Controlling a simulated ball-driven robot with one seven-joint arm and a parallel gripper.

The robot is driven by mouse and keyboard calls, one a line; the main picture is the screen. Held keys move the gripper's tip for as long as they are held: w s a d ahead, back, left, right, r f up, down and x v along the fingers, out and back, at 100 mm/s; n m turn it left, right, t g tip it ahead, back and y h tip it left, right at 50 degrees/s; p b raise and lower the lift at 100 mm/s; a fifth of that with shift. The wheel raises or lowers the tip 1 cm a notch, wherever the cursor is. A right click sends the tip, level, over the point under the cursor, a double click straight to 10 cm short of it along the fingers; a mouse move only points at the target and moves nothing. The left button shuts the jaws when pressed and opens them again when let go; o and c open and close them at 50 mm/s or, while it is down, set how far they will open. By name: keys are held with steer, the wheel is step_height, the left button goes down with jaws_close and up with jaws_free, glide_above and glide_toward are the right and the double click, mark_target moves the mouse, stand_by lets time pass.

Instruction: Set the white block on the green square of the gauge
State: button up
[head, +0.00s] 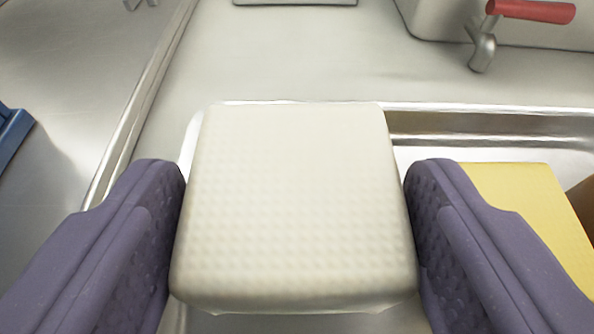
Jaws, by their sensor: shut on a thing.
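The white block (293,205) fills the middle of the head view. It is an off-white, rounded block with a dimpled face. My gripper (295,215) has its two purple padded fingers on the block's left and right sides, shut on it. The block is close to the camera and hides much of what lies behind and below it. I cannot tell whether it touches anything underneath. The gauge and its green square do not show in this view.
A shiny metal tray (480,108) lies behind the block, with a yellow block (535,205) at its right. A red-handled lever (530,11) stands at the back right. A raised metal edge (140,110) runs along the left; a blue item (12,135) is at far left.

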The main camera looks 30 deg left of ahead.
mark_target(296, 315)
steer(key=shift+s+d+f, duration=0.15)
steer(key=shift+f, duration=1.3)
steer(key=shift+f+b, duration=0.15)
steer(key=shift+b, duration=0.25)
steer(key=o, duration=1.2)
steer(key=shift+c, duration=0.2)
steer(key=shift+s, duration=0.1)
